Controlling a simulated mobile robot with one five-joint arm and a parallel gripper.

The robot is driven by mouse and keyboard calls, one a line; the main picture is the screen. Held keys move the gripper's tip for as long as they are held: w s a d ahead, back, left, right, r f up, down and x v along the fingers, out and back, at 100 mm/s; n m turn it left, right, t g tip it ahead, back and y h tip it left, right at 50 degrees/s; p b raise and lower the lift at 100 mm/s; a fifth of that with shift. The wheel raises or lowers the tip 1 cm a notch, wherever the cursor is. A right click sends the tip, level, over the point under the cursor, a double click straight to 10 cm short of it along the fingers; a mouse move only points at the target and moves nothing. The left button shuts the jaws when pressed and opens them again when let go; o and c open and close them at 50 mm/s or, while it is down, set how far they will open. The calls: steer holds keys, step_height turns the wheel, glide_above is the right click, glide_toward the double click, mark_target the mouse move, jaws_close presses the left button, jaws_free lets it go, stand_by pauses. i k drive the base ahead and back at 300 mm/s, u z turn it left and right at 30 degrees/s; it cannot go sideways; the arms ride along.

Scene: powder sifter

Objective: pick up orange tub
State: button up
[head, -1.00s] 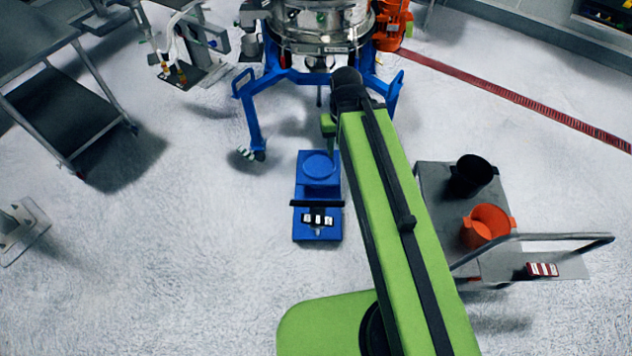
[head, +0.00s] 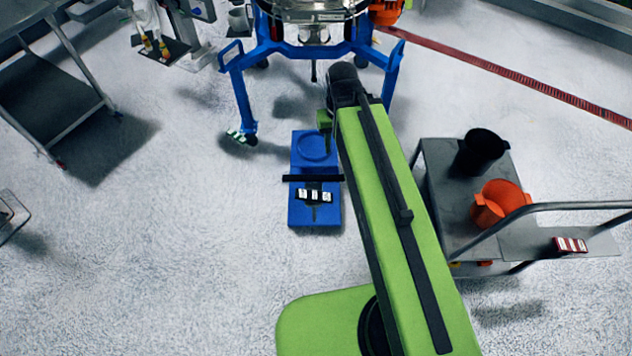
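The orange tub (head: 503,203) stands on the grey cart (head: 450,190) at the right in the head view. It has side handles, and the cart's handrail passes close in front of it. My green arm reaches forward up the middle of the picture, to the left of the cart.
A black tub (head: 482,152) stands behind the orange tub on the cart. A small red and white box (head: 570,245) lies near the handrail. The blue-legged sifter (head: 240,100) stands ahead. Open floor lies at left.

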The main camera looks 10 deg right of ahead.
mark_target(499, 198)
steer(key=z, duration=2.05)
steer(key=i, duration=0.5)
steer(key=u, duration=0.1)
steer(key=k, duration=0.5)
steer(key=u, duration=0.1)
